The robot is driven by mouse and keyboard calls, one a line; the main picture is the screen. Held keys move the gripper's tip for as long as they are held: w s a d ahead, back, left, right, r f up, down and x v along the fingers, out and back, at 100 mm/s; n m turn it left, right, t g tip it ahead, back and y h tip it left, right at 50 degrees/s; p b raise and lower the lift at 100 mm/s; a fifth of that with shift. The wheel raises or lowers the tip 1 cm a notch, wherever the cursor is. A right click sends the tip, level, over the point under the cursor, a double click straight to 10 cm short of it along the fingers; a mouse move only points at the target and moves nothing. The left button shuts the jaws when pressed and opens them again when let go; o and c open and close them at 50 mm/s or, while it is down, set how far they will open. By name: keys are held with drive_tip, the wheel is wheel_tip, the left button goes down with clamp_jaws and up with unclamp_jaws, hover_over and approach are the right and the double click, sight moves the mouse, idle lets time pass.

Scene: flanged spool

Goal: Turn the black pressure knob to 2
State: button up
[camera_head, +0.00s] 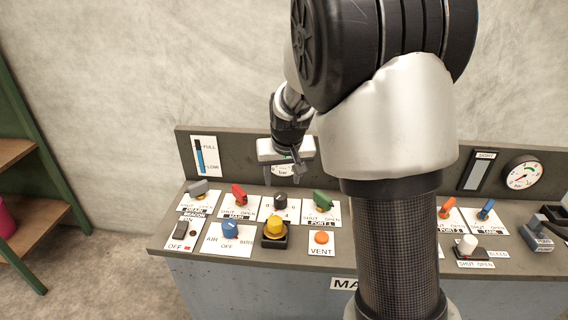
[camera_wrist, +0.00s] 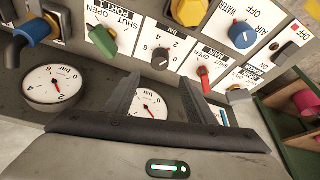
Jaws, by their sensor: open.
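The black pressure knob (camera_head: 280,199) stands on a white number card in the panel's back row, between the red MAIN handle and the green PORT 1 handle. In the wrist view the knob (camera_wrist: 160,58) shows beyond the fingertips, with a 2 and a 4 printed on its card; I cannot tell which number it points to. My gripper (camera_head: 283,176) is above and behind the knob, in front of the upright back board. In the wrist view my gripper (camera_wrist: 160,86) is open and empty, its two dark fingers apart and not touching the knob.
The red handle (camera_head: 239,195) and green handle (camera_head: 322,201) flank the knob closely. A yellow knob (camera_head: 274,228), blue knob (camera_head: 230,229) and orange VENT button (camera_head: 321,238) are nearer the front edge. A round gauge (camera_wrist: 149,104) shows between my fingers.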

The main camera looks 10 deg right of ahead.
drive_tip(key=v, duration=0.5)
drive_tip(key=shift+s+r, duration=0.15)
drive_tip(key=shift+r, duration=0.2)
